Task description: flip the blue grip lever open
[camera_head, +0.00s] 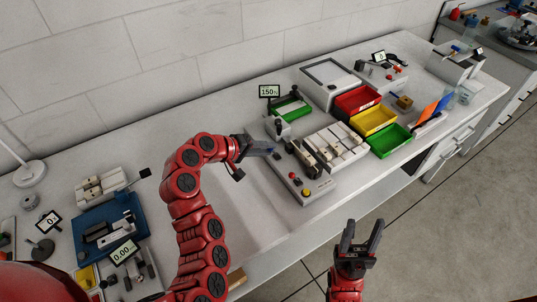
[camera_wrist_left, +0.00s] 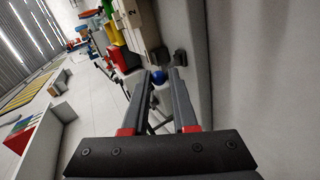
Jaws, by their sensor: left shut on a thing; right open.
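The rest of the lever is mostly hidden by the fingers. My right gripper (camera_head: 363,232) is open and empty, in front of the bench over the floor.
Red (camera_head: 357,101), yellow (camera_head: 374,121) and green (camera_head: 391,140) bins stand right of the welder. A display reading 150 (camera_head: 269,91) stands behind it. A blue fixture (camera_head: 110,226) lies at the left.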

